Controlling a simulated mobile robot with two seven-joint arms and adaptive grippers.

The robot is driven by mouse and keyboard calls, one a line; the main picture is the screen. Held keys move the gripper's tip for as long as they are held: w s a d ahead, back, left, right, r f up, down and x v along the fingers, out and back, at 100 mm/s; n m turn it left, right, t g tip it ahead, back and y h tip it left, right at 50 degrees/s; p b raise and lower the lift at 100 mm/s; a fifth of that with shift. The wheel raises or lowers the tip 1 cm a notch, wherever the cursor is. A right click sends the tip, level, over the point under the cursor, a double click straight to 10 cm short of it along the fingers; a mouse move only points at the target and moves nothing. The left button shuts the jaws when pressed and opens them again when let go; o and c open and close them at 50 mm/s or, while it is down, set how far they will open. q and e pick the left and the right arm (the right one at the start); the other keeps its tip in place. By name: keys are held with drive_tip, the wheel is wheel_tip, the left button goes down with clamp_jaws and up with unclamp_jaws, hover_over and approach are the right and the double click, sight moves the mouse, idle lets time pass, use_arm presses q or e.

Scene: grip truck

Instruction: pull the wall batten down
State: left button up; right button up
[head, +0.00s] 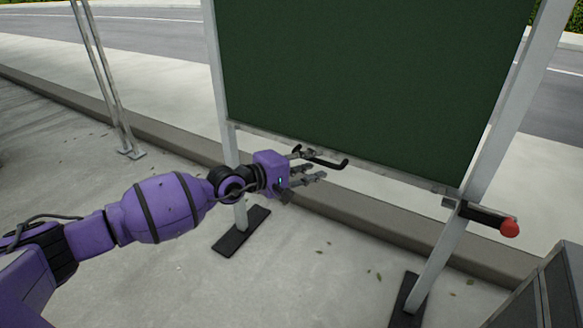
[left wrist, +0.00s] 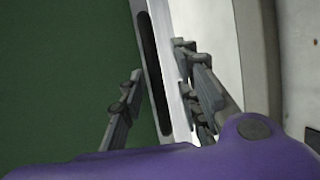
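The batten (head: 398,176) is a thin pale bar along the bottom edge of a dark green panel (head: 365,80) held between two posts. A black handle (head: 335,164) sticks out from it near my gripper. My left gripper (head: 311,166) is open at this handle, with fingers above and below. In the left wrist view, the pale strip with a long black piece (left wrist: 154,75) lies between the spread fingers of my left gripper (left wrist: 160,95). A gap shows on the left side; contact on the right side is unclear. My right gripper is not in view.
Grey posts (head: 443,262) stand on black feet (head: 241,231) on the pavement. A black lever with a red knob (head: 510,228) juts from the right post. A dark grey box (head: 553,290) is at the lower right. A thin metal stand (head: 107,90) is at the upper left.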

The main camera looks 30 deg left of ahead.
use_arm(q)
drive_tip(key=v, duration=1)
drive_tip(key=shift+s, duration=0.2)
drive_tip(key=shift+a+r, duration=0.1)
